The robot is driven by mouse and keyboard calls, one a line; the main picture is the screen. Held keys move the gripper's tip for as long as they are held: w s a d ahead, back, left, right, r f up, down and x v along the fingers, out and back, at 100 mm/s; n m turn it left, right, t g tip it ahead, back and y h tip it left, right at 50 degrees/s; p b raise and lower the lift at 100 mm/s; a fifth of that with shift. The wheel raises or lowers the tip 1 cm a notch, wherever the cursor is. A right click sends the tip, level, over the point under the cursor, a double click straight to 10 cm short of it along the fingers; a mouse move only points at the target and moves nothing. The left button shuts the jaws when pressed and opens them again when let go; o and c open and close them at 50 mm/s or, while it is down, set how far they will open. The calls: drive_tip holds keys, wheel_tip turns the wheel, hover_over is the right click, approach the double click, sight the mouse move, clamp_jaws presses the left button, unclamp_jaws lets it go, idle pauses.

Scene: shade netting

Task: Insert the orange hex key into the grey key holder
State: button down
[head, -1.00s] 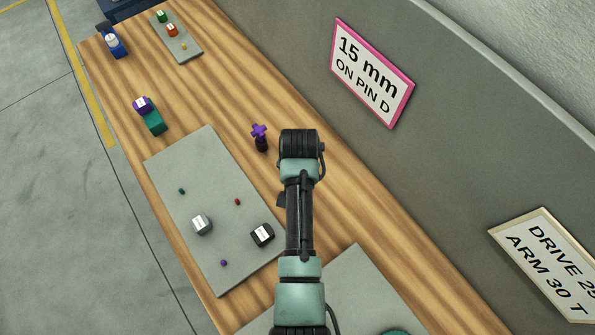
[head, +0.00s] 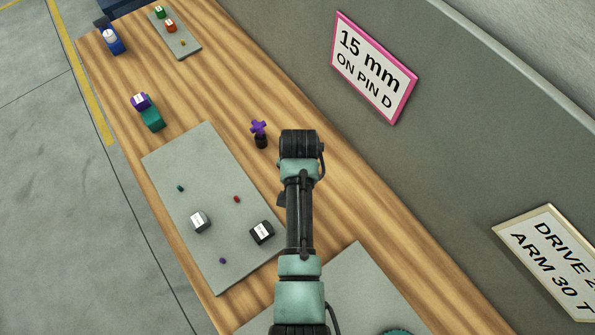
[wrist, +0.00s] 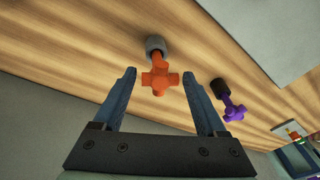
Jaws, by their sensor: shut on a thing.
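The orange hex key (wrist: 161,80), with a cross-shaped handle, is between the two fingers of my gripper (wrist: 160,78) in the wrist view. My gripper is shut on its handle. The grey key holder (wrist: 155,44), a short round cylinder, stands on the wooden bench right behind the key. The key's shank overlaps the holder's mouth in this view; I cannot tell how deep it sits. In the head view my arm hides the key, the grey holder and the fingers.
A purple cross-handled key (head: 258,127) stands in a black holder (head: 261,142) close beside my gripper; the purple key also shows in the wrist view (wrist: 234,112). A grey board (head: 170,165) with small blocks lies to the left. An upright grey panel (head: 440,150) bounds the right.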

drive_tip(key=shift+f, duration=0.15)
idle(0.3)
drive_tip(key=shift+f, duration=0.35)
unclamp_jaws()
drive_tip(key=b+v, duration=0.2)
drive_tip(key=v, duration=1.1)
idle(0.3)
